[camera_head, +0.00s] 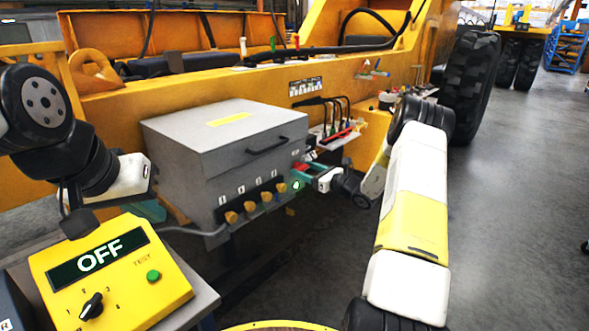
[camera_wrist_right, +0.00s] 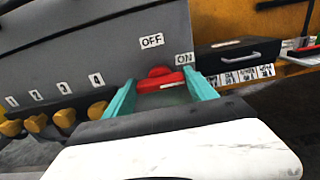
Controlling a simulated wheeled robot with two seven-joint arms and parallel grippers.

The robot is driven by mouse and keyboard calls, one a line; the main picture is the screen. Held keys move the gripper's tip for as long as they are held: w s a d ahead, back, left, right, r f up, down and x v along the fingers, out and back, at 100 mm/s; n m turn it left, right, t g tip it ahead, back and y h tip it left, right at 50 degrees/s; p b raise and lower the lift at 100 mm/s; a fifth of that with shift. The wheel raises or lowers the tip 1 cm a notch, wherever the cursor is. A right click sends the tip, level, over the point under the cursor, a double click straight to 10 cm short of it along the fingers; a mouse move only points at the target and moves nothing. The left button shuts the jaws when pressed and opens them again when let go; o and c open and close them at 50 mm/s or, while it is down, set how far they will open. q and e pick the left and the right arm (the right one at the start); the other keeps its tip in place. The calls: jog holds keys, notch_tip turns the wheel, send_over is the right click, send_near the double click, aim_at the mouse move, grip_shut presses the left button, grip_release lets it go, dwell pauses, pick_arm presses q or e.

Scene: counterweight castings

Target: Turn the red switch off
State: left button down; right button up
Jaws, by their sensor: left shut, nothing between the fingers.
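The red switch (camera_wrist_right: 160,80) sits on the side of the grey box (camera_head: 225,155), with an OFF label above it and an ON label at its upper right. Its handle lies roughly level, with its right end towards ON. It shows small in the head view (camera_head: 300,168). My right gripper (camera_wrist_right: 160,82) is open, with one teal finger on each side of the switch; I cannot tell whether they touch it. In the head view, my left gripper (camera_head: 150,210) is shut and empty behind the yellow panel, partly hidden.
A yellow panel (camera_head: 118,275) with an OFF display, a black knob and a green button stands at front left. Several yellow knobs (camera_head: 248,207) line the grey box's lower front. A yellow machine frame (camera_head: 180,88) runs behind. The floor at right (camera_head: 510,210) is clear.

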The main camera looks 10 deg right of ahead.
jog(key=c, duration=0.7)
jog(key=shift+n, duration=0.3)
jog(key=n, duration=0.3)
jog(key=shift+n, duration=0.3)
jog(key=n, duration=0.4)
jog(key=shift+n, duration=0.3)
jog(key=n, duration=0.4)
jog(key=shift+s+a+f, duration=0.1)
jog(key=shift+f+n, duration=0.1)
jog(key=shift+n, duration=2.4)
